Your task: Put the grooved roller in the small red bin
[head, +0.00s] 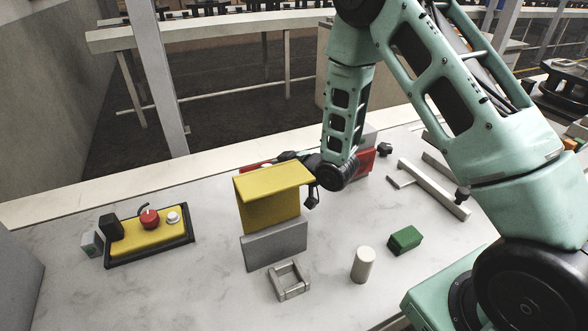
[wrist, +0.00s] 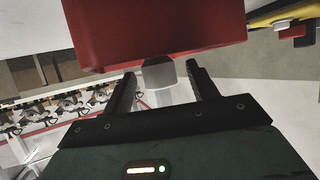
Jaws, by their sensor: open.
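A red box-shaped thing, likely the small red bin (head: 366,161), shows beyond my arm in the head view, mostly hidden. It fills the top of the wrist view (wrist: 150,30). My gripper (wrist: 160,70) is open. A grey, round-ended piece (wrist: 158,74) lies between its fingers, overlapping the red wall's lower edge, with gaps on both sides. It may be the grooved roller; I see no grooves. In the head view my fingers are mostly hidden behind the yellow piece (head: 270,205).
A cream cylinder (head: 362,264) stands upright near a green block (head: 405,239). A grey block (head: 275,245) and a metal frame (head: 289,281) are near the yellow piece. A button box (head: 150,236) is left, grey bars (head: 435,188) right. The front left table is clear.

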